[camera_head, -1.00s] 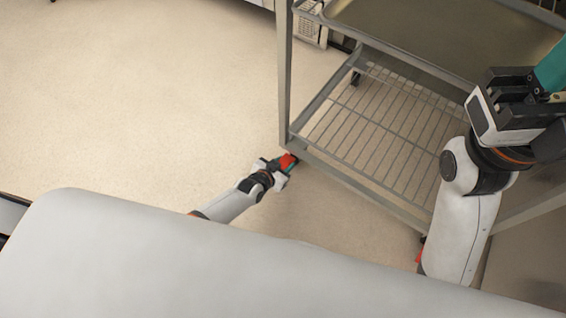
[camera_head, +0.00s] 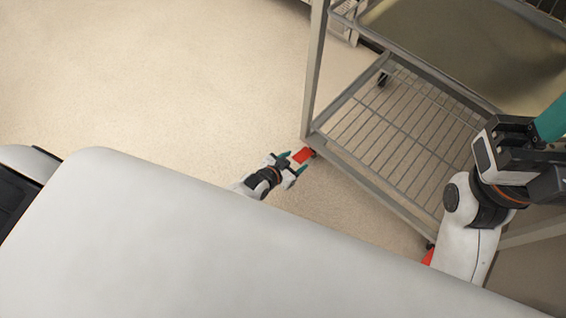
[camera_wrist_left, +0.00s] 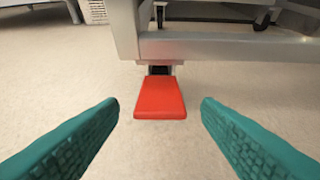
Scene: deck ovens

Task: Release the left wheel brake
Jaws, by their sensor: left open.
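The left wheel brake is a flat red pedal (camera_head: 302,155) at the foot of the rack's left front post. It also shows in the left wrist view (camera_wrist_left: 160,98), sticking out from under the rack frame toward me. My left gripper (camera_head: 290,163) is open, with its teal fingers on either side of the pedal's near end and apart from it in the left wrist view (camera_wrist_left: 160,118). My right gripper (camera_head: 545,130) is at the right, high over the rack; only part of it shows, with one teal finger in sight. A second red pedal (camera_head: 428,257) shows partly at the right front post.
The wheeled rack (camera_head: 365,185) has a wire lower shelf (camera_head: 410,125) and a metal tray (camera_head: 470,45) above it. A rear caster (camera_head: 384,78) shows behind the shelf. The floor (camera_head: 170,90) left of the rack is clear.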

